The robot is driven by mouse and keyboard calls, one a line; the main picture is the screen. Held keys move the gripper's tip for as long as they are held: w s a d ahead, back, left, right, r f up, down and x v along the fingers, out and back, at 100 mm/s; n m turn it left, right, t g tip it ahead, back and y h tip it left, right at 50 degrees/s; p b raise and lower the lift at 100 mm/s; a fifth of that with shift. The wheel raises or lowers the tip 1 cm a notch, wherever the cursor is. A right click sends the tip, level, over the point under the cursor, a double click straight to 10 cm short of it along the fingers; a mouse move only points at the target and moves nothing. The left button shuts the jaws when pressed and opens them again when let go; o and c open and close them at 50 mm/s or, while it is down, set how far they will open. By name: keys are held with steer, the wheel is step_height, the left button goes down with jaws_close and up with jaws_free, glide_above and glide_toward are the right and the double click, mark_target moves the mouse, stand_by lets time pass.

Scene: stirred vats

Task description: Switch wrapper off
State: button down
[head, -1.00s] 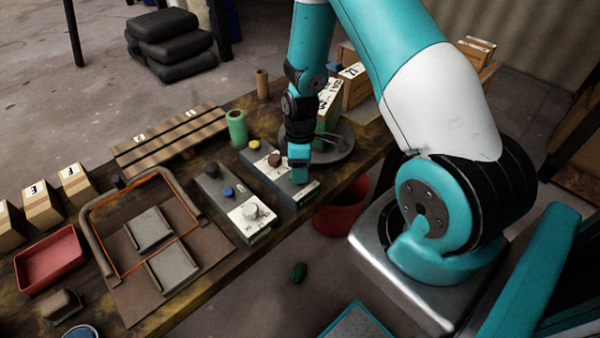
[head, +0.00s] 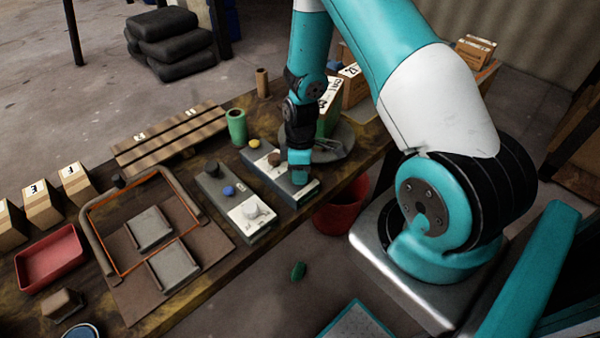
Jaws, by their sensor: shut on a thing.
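Two grey control boxes lie side by side on the bench. The right box (head: 272,172) carries a yellow button (head: 254,144), a brown knob (head: 274,159) and a pale plate at its near end. My gripper (head: 299,181) points down onto that near end and is shut on a control there, apparently a knob, which the fingers hide. The left box (head: 216,189) has a dark knob (head: 211,168), a blue button (head: 229,190) and a white knob (head: 254,210) on a pale plate. I cannot tell from the labels which box belongs to the wrapper.
A round grey turntable (head: 340,150) with a green-sided carton (head: 329,116) stands just behind my gripper. A green roll (head: 237,127) stands beyond the boxes. A framed fixture (head: 205,246) and a red tray (head: 50,259) are to the left. A red bucket (head: 341,216) stands below the bench edge.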

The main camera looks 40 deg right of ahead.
steer(key=m, duration=0.4)
steer(key=shift+s+t, duration=0.15)
steer(key=shift+t, duration=0.15)
steer(key=m, duration=0.4)
steer(key=shift+a+m+t+y+b, duration=0.2)
steer(key=shift+m+t+y+b, duration=0.1)
steer(key=shift+t+y+b, duration=0.1)
steer(key=m+t, duration=0.1)
steer(key=m, duration=0.4)
steer(key=shift+a, duration=0.15)
steer(key=shift+m+t+h, duration=0.3)
steer(key=shift+m+h, duration=0.1)
steer(key=shift+m, duration=1.6)
steer(key=c, duration=1.1)
jaws_free()
steer(key=shift+r, duration=0.1)
